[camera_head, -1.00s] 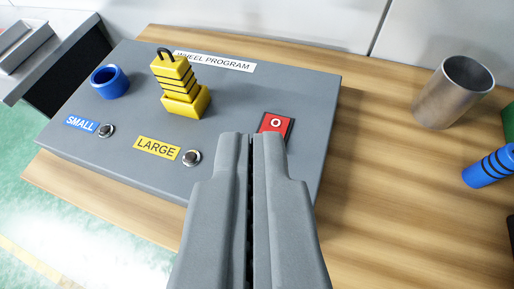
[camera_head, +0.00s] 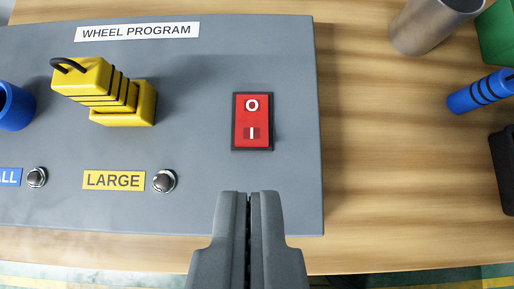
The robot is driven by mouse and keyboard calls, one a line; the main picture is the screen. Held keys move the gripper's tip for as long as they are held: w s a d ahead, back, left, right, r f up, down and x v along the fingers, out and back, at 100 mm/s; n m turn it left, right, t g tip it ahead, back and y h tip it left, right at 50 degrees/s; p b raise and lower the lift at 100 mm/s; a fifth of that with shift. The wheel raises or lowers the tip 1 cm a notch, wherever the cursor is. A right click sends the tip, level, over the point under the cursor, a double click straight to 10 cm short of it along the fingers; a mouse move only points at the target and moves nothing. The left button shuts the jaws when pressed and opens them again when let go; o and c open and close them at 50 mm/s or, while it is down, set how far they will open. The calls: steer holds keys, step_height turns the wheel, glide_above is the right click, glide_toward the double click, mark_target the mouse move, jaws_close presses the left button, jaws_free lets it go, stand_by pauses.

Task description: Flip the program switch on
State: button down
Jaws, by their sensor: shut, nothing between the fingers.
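The program switch is a red rocker (camera_head: 252,121) in a black frame, marked O at its far end and I at its near end. It sits on the right part of the grey panel (camera_head: 200,190) labelled WHEEL PROGRAM (camera_head: 137,32). The I end looks darker than the O end; I cannot tell for sure which end is pressed in. My gripper (camera_head: 249,194) is shut and empty. In the picture its tips are just below the switch, near the panel's front edge, and apart from the switch. The whole switch is visible.
A yellow plug (camera_head: 95,82) stands in a yellow socket left of the switch, with a blue ring (camera_head: 14,106) further left. Round buttons (camera_head: 164,181) line the panel front. On the wooden table (camera_head: 380,160) at right are a metal cup (camera_head: 425,25) and a blue cylinder (camera_head: 479,92).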

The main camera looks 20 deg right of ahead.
steer(key=shift+w+f, duration=0.1)
steer(key=shift+f, duration=0.05)
steer(key=shift+w+f, duration=0.1)
stand_by(0.3)
glide_above(253, 132)
steer(key=s, duration=0.1)
steer(key=f, duration=0.8)
steer(key=shift+s+a+f, duration=0.1)
steer(key=shift+s+a, duration=0.1)
steer(key=shift+s+a+f, duration=0.1)
steer(key=shift+s+f, duration=0.1)
steer(key=shift+f, duration=1.55)
steer(key=shift+s, duration=0.1)
steer(key=shift+f, duration=0.3)
steer(key=shift+r, duration=0.15)
steer(key=shift+r, duration=0.65)
